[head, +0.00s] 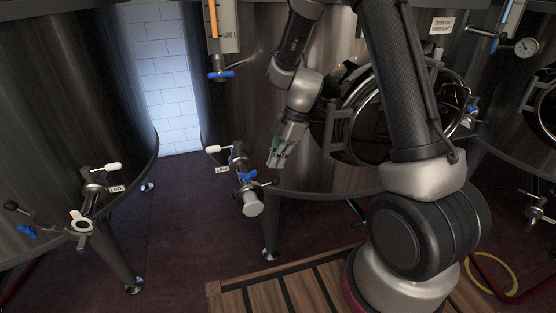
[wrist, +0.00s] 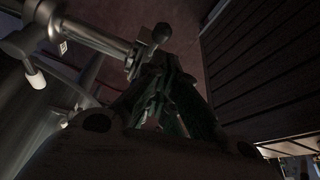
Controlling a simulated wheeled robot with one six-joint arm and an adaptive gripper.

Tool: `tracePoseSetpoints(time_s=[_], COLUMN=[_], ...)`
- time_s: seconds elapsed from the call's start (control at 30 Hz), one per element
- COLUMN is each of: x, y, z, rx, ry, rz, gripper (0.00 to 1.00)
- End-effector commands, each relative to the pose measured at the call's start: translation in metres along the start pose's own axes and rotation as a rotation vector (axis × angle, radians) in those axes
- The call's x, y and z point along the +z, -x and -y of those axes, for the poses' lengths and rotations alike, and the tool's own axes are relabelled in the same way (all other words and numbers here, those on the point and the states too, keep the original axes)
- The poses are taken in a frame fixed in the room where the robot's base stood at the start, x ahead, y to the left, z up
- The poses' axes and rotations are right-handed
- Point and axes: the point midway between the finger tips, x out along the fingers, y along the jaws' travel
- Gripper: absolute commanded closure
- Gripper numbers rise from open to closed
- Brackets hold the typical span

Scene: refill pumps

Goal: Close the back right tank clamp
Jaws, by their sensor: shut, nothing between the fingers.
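The middle steel tank (head: 300,182) has an outlet pipe ending in a pale round end piece (head: 252,207). A clamp with a blue wing piece (head: 247,177) and a black knob (head: 275,182) sits by that end. In the wrist view, the black knob (wrist: 161,32) sticks out beside the clamp ring (wrist: 134,60) on the pipe. My gripper (head: 276,160) is shut and empty, pointing down just above the knob. In the wrist view my fingers (wrist: 167,95) are close to the knob; I cannot tell if they touch. Whether the clamp is fully closed is unclear.
A white-handled valve (head: 213,149) sits on the same pipe. The left tank (head: 60,110) has a similar outlet with a white ring (head: 82,224). Wooden slats (head: 290,292) cover the floor in front. A hose (head: 490,280) lies at the lower right.

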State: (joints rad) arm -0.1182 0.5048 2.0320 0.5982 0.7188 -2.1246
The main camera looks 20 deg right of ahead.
Motion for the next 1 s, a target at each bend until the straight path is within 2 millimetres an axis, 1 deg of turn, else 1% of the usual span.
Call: tracePoseSetpoints(time_s=[0.07,0.17,0.27,0.5,0.6,0.7,0.8,0.93,1.0], x=[0.0,0.0,0.0,0.001,0.001,0.001,0.001,0.001,0.001], y=[0.002,0.011,0.029,0.083,0.101,0.113,0.119,0.121,0.12], z=[0.0,-0.001,-0.001,-0.001,-0.001,0.0,0.0,0.0,0.0], rx=[0.001,0.003,0.004,0.005,0.003,0.002,0.002,0.0,0.0], ry=[0.0,0.001,0.001,0.0,0.0,0.001,0.0,-0.026,-0.099], rz=[0.0,-0.001,0.0,0.001,0.0,0.0,0.0,0.0,0.0], gripper=[1.0,1.0,1.0,1.0,1.0,1.0,1.0,1.0,1.0])
